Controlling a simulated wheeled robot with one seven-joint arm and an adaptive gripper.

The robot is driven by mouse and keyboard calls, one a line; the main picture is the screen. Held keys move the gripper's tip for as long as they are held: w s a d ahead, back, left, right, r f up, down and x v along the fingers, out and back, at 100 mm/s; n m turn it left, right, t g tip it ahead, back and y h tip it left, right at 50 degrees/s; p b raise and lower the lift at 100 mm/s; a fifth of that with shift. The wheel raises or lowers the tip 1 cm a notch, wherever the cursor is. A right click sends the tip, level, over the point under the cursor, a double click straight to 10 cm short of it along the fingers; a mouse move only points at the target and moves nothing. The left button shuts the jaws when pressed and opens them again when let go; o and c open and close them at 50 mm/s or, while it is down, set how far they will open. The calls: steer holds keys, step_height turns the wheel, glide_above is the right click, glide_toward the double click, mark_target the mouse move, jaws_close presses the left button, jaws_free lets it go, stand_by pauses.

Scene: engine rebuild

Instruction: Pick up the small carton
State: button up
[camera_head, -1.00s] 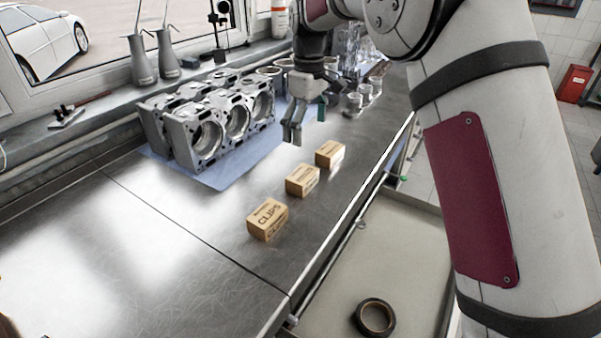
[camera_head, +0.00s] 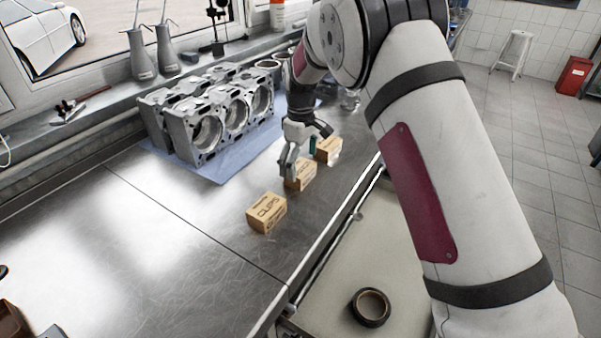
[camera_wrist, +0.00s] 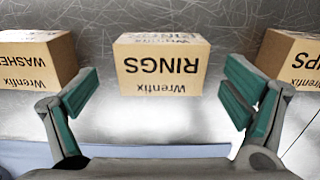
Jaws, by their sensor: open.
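Three small tan cartons of similar size stand in a row on the steel bench. The front carton, marked CLIPS (camera_head: 267,213), also shows at the right edge of the wrist view (camera_wrist: 296,68). The middle carton (camera_head: 303,178), marked RINGS in the wrist view (camera_wrist: 161,68), is partly hidden by my gripper in the head view. The far carton (camera_head: 329,148) reads WASHE… at the left edge of the wrist view (camera_wrist: 38,66). My gripper (camera_head: 300,158) is open and empty over the middle carton; in the wrist view, RINGS sits centred between the spread green-padded fingers.
Grey engine blocks (camera_head: 208,118) stand on a blue mat (camera_head: 215,172) left of the cartons. A black tape roll (camera_head: 371,307) lies in a tray (camera_head: 335,272) below the bench edge.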

steer(key=shift+f, duration=1.25)
steer(key=c, duration=1.3)
